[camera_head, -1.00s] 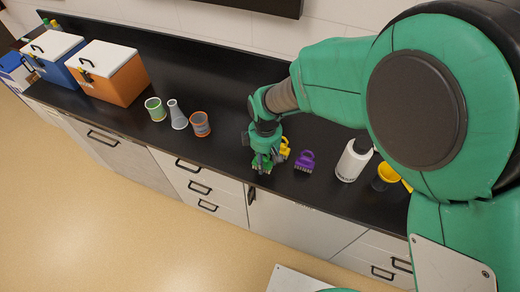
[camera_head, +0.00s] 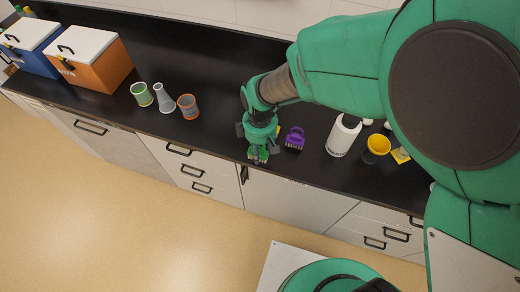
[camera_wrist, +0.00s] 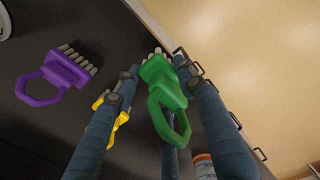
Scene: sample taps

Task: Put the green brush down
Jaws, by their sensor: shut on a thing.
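The green brush (camera_wrist: 165,95) is between the two fingers of my gripper (camera_wrist: 155,72) in the wrist view, its loop handle toward the camera and its pale bristles pointing away. My gripper is shut on it. In the head view my gripper (camera_head: 258,148) is over the front edge area of the black counter (camera_head: 215,150), and the green brush (camera_head: 258,157) shows only as a small piece at its tip. I cannot tell whether its bristles touch the counter.
A purple brush (camera_head: 295,138) lies right of my gripper. A yellow brush (camera_wrist: 121,118) is partly hidden behind a finger. A white bottle (camera_head: 343,136) and yellow cup (camera_head: 377,146) stand farther right. An orange-rimmed beaker (camera_head: 188,106) stands left, with free counter between.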

